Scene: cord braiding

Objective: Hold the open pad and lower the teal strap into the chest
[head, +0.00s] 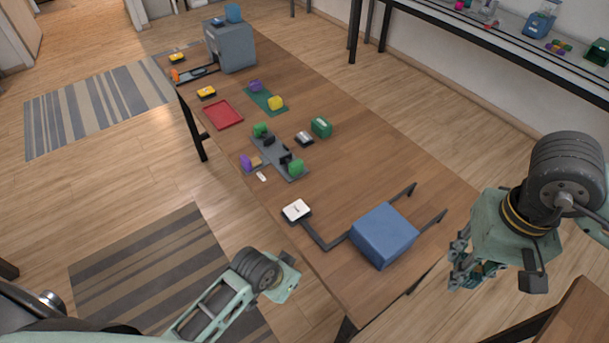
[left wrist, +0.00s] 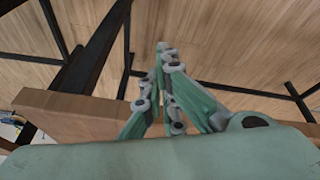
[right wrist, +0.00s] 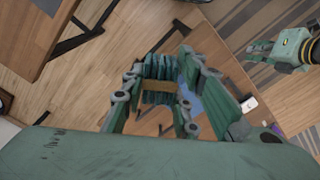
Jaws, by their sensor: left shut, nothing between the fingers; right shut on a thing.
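The blue chest (head: 384,236) stands on the near end of the long table; its top looks closed. A white pad (head: 297,210) with a dark mark sits left of it, joined by a dark bar; it also shows in the right wrist view (right wrist: 249,103). I take it as the open pad. My left gripper (left wrist: 163,50) is shut and empty, off the table's near-left edge and apart from the pad. My right gripper (head: 466,262) is shut on a ribbed teal bundle with a brown band, likely the teal strap (right wrist: 160,67), right of the chest and off the table.
Two dark rails stick out behind the chest. Farther along the table (head: 345,150) are a grey fixture (head: 268,155) with coloured clips, a green box (head: 321,127), a red tray (head: 223,114) and a grey machine (head: 235,48). Bare wood lies around the pad.

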